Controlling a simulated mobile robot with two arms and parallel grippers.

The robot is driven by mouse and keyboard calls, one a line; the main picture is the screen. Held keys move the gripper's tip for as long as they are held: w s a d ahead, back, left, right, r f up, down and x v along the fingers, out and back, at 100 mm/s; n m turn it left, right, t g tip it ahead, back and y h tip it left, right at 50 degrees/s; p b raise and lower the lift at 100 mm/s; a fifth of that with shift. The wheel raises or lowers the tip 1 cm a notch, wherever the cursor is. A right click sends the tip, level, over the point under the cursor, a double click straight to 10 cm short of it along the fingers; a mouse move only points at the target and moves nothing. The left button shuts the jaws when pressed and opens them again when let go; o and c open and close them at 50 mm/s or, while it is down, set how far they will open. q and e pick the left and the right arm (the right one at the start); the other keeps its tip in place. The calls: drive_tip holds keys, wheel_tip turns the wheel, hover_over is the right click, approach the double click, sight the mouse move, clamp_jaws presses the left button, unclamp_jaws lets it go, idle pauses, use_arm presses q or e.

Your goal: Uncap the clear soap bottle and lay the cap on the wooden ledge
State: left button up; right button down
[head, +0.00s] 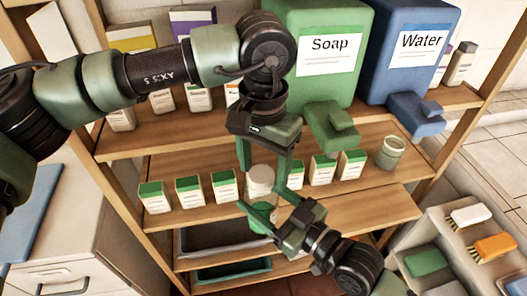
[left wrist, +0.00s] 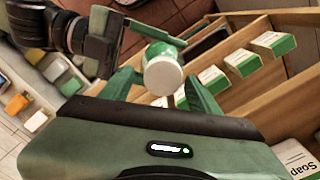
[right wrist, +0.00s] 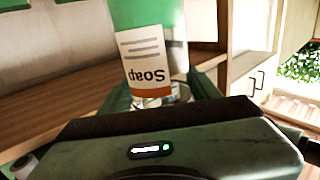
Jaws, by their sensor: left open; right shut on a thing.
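The soap bottle (right wrist: 178,64) holds green liquid and has a white label with an orange band; its label reads upside down in the right wrist view. My right gripper (head: 270,218) is shut on the bottle from the right. A white round cap (left wrist: 163,76) sits on top of the bottle; the cap also shows in the head view (head: 260,180). My left gripper (head: 264,172) points down, open, with one finger on each side of the cap. Contact with the cap cannot be told. A bare wooden ledge (head: 365,218) juts out at the lower right of the shelf unit.
Several green-and-white cartons (head: 187,192) line the shelf behind both grippers. A green Soap dispenser (head: 315,90) and a blue Water dispenser (head: 395,85) stand above. A pale cup (head: 390,153) is at the shelf's right. A brush rack (head: 440,225) stands at lower right.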

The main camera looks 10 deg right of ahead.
use_arm(q)
drive_tip(key=shift+f, duration=0.35)
